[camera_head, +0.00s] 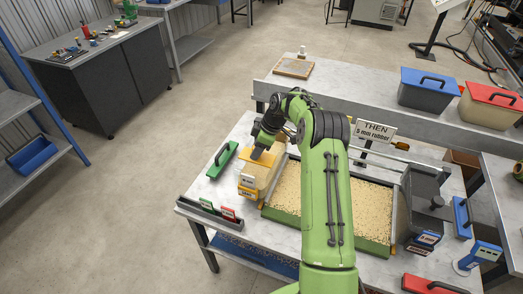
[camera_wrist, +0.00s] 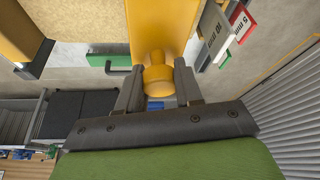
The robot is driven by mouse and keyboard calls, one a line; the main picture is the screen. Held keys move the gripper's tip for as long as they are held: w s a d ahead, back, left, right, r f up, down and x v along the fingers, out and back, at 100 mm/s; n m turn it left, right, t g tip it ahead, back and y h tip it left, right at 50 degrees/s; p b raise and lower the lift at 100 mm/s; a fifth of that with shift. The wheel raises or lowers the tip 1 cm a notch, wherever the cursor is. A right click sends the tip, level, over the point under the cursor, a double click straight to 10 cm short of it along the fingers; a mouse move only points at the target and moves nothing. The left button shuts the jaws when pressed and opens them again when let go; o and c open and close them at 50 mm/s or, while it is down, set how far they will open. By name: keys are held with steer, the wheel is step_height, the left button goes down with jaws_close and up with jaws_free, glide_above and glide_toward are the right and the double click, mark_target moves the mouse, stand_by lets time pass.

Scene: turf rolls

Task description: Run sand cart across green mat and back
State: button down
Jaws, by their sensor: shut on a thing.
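The sand cart (camera_head: 251,184), a pale box with a yellow top and small labels, stands at the left edge of the mat. My gripper (camera_head: 260,154) is above the cart. In the wrist view, my gripper (camera_wrist: 158,88) is shut on the cart's yellow round knob (camera_wrist: 158,72), one finger on each side. The mat (camera_head: 290,190) is covered with beige grains, and green shows along its front edge (camera_head: 300,223). My arm hides the middle of the mat.
A grey holder (camera_head: 212,211) with red and green labelled pieces stands at the front left. A dark bin (camera_head: 425,195) stands right of the mat. A THEN sign (camera_head: 375,132) stands behind.

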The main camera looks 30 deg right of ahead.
steer(key=shift+w+a+r, duration=0.1)
steer(key=shift+w+a, duration=0.1)
steer(key=shift+a, duration=0.1)
steer(key=shift+w, duration=0.1)
steer(key=c, duration=1)
jaws_free()
steer(key=shift+a, duration=0.1)
steer(key=shift+o, duration=1.2)
steer(key=shift+w+a, duration=0.1)
steer(key=shift+w, duration=0.05)
steer(key=shift+s+d+r, duration=0.2)
steer(key=shift+d, duration=0.1)
steer(key=p+v, duration=0.2)
steer(key=v, duration=1.3)
steer(key=shift+a+r, duration=0.1)
